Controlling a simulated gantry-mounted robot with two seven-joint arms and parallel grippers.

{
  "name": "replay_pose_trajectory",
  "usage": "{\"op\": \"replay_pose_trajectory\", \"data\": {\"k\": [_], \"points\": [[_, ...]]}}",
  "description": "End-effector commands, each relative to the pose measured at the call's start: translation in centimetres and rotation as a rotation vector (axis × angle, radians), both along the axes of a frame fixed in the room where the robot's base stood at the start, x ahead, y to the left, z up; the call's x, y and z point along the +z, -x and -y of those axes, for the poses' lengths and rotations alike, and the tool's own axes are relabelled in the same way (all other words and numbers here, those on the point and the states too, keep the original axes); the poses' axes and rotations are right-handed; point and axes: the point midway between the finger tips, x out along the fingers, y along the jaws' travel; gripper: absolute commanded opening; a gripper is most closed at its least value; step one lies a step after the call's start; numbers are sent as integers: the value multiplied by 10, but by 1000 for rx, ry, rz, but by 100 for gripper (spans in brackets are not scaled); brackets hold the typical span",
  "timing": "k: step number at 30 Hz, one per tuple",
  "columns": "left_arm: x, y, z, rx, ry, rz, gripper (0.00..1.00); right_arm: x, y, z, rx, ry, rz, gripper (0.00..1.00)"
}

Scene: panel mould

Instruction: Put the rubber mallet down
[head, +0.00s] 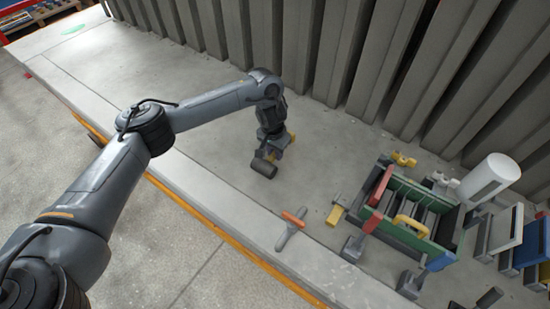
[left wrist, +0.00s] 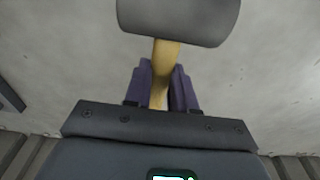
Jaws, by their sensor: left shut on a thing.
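The rubber mallet (head: 264,168) has a dark grey cylindrical head and a yellow wooden handle. In the head view it is at my left gripper (head: 272,150), over the bare concrete surface. In the left wrist view the mallet's head (left wrist: 178,22) fills the top middle and its handle runs down between the purple fingers of my left gripper (left wrist: 162,85). The fingers are shut on the handle. I cannot tell whether the mallet touches the surface. My right gripper does not show.
Grey upright panels (head: 330,50) line the back. At the right stand a green-sided rack (head: 412,228), a white cylinder (head: 490,178) and several tools and blocks. An orange-handled scraper-like tool (head: 292,222) lies nearer the front edge. The concrete left of the gripper is clear.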

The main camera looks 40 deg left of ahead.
Motion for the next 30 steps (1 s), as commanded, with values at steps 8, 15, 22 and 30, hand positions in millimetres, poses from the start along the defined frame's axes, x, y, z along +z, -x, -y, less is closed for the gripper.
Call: {"op": "replay_pose_trajectory", "data": {"k": [8,15,22,30], "points": [[-29,0,0,1,0,-1,0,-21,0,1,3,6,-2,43],[-28,0,0,1,0,-1,0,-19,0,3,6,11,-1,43],[-31,0,0,0,0,-2,42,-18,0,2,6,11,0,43],[-31,0,0,0,0,-2,50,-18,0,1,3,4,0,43]]}}
